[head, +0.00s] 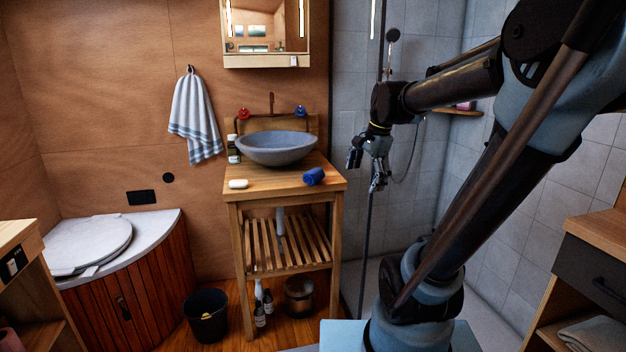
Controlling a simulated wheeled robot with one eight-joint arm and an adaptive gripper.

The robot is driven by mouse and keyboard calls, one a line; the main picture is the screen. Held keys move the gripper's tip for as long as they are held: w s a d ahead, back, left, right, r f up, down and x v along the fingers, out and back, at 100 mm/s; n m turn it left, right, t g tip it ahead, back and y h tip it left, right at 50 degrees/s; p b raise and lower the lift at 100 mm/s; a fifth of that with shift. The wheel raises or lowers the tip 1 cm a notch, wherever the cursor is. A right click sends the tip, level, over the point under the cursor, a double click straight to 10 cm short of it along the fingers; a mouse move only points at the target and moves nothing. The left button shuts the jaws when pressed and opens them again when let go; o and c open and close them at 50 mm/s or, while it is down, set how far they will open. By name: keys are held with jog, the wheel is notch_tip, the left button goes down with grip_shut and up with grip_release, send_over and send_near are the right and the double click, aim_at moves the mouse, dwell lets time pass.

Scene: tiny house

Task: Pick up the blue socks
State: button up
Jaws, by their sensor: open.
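The blue socks (314,176) look like a small rolled dark blue bundle. They lie on the right front part of the wooden washstand top (270,184), in front of the grey basin. My gripper (366,178) is open and empty. In the picture it is to the right of the socks, apart from them, with its fingers pointing down. My arm reaches in from the right.
A grey stone basin (276,148) and a white soap bar (238,184) are on the washstand. A black bucket (206,316) is on the floor. A drawer cabinet (590,270) stands at right.

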jog(key=w+a+r+m+y, duration=0.1)
jog(key=w+a+r+m, duration=0.2)
jog(key=w, duration=0.3)
jog(key=w+a+r+m, duration=0.2)
jog(key=w+a+m, duration=0.1)
jog(key=w+m, duration=0.15)
jog(key=m, duration=0.4)
send_near(316, 169)
jog(key=shift+y, duration=0.4)
jog(key=x, duration=0.7)
jog(key=shift+s+d, duration=0.1)
jog(key=shift+s, duration=0.1)
jog(key=shift+x, duration=2.85)
jog(key=shift+d, duration=0.15)
jog(key=c, duration=1.2)
notch_tip(316, 169, up, 10)
